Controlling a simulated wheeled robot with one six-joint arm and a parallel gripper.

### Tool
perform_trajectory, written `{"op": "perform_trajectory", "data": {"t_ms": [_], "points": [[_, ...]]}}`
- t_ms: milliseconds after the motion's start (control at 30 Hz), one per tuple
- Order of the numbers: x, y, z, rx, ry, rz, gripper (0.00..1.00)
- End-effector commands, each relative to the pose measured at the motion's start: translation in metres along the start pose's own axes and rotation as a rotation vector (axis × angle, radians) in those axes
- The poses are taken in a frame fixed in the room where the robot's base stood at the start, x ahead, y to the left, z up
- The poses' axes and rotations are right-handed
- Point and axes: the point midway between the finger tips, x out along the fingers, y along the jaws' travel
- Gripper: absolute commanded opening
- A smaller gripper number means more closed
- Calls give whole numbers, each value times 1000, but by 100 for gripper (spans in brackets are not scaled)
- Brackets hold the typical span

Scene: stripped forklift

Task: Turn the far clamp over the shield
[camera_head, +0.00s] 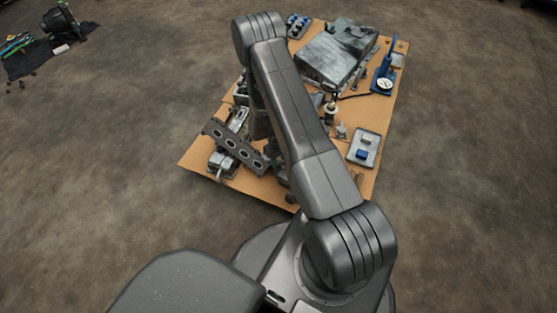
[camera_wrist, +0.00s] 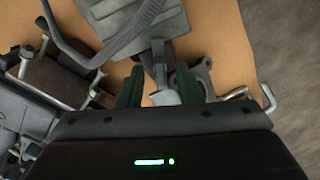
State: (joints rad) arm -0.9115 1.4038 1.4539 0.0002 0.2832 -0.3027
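In the wrist view my gripper (camera_wrist: 159,86) shows two green-padded fingers, spread apart. A narrow grey metal piece (camera_wrist: 158,62), which looks like the clamp, runs down from a ribbed grey plate (camera_wrist: 120,22) to between the fingers. Its lower end lies nearer the right finger; I cannot tell whether they touch. The plate looks like the shield, and its upper part is cut off by the frame. In the head view my arm covers my gripper and the parts around it.
A tan board (camera_head: 195,164) carries the parts. Bent metal rods (camera_wrist: 267,97) are close right of my fingers.

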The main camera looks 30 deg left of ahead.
Motion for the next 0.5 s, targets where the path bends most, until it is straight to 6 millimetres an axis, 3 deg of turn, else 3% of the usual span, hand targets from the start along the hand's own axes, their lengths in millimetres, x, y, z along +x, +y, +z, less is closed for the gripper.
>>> {"op": "perform_trajectory", "data": {"t_ms": [300,500], "points": [[3,0,0,0,0,0,32],[3,0,0,0,-1,0,0]]}}
